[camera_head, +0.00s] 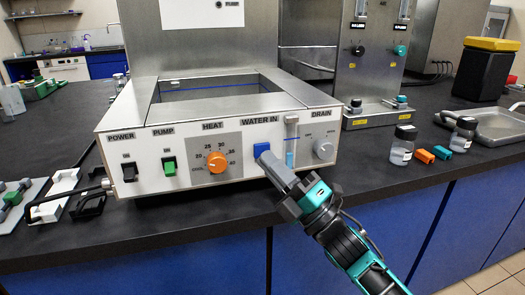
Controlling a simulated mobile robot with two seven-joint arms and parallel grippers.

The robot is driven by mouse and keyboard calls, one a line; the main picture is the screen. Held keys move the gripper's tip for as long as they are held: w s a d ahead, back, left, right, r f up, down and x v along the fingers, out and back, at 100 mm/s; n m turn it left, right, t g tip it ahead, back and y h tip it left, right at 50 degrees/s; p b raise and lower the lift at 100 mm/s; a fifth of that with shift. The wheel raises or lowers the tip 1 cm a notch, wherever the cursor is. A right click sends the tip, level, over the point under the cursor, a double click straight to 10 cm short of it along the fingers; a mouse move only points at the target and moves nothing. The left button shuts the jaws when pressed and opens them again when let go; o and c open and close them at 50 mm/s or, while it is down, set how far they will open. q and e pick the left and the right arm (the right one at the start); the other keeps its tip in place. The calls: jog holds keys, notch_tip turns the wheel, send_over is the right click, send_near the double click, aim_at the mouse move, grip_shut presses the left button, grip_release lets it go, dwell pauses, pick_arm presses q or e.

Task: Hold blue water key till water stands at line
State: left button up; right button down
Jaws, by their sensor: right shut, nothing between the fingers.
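The blue WATER IN key (261,149) is on the front panel of the water bath (120,178). My right gripper (268,160) is shut and empty. Its tips are at the key's lower right edge and look to be against it; whether the key is pressed in, I cannot tell. The upright level tube (291,130) stands just right of the key, with blue water (290,158) in its lower part. A mark on the tube is too small to make out. A thin blue line runs along the basin's inner wall (205,82). My left gripper is not in view.
The panel also has a black POWER switch (129,172), green PUMP switch (169,166), orange HEAT knob (217,162) and grey DRAIN knob (323,149).

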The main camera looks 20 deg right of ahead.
jog(key=shift+w, duration=0.15)
jog(key=shift+w, duration=0.3)
